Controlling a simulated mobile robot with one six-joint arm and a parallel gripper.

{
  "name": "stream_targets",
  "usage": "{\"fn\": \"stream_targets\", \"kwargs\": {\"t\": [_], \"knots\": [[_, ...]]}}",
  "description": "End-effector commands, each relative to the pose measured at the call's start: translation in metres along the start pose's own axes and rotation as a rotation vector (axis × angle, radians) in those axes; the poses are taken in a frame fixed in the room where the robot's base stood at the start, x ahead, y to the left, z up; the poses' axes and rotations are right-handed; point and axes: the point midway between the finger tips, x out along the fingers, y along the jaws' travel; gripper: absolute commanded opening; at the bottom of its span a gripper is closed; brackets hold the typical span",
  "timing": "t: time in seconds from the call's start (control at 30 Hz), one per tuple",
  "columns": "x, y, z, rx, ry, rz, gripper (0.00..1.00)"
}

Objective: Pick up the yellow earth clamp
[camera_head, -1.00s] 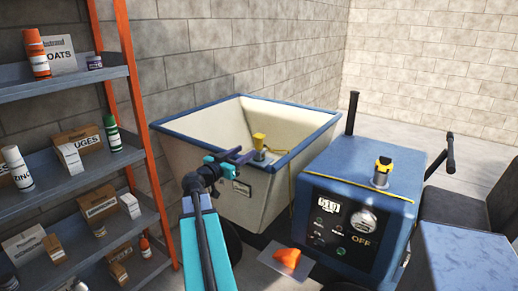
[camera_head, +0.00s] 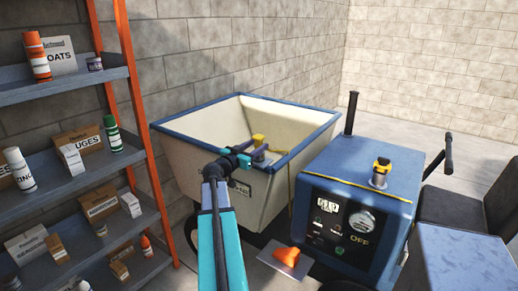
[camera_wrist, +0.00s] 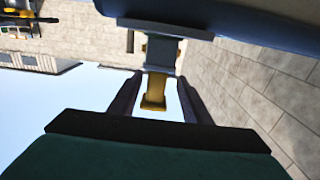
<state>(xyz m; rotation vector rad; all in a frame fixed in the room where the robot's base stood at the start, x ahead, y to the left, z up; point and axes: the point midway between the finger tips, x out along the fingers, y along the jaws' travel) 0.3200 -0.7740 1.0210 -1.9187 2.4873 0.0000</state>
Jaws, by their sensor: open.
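In the wrist view the clamp (camera_wrist: 154,94) shows as a yellow piece between the two dark fingers. My gripper (camera_wrist: 155,98) is open, with one finger on each side of the clamp and a visible gap to each.
The cream tub (camera_head: 195,151) has a blue rim. A blue machine (camera_head: 338,178) with a dial and a yellow-black fitting (camera_head: 381,171) stands to its right. A shelf (camera_head: 65,77) with cans and boxes is at left. An orange item (camera_head: 291,257) lies on a floor plate.

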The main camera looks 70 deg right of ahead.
Motion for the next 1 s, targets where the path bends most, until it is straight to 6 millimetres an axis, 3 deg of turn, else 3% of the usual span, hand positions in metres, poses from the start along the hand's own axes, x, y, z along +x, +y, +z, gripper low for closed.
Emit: {"fn": "stream_targets", "kwargs": {"t": [0.33,0.73,1.0], "knots": [[0.005,0.0,-0.001,-0.001,0.0,0.0,0.44],[0.044,0.004,0.0,0.0,0.0,0.001,0.44],[0.052,0.005,0.002,0.0,0.001,0.0,0.44]]}}
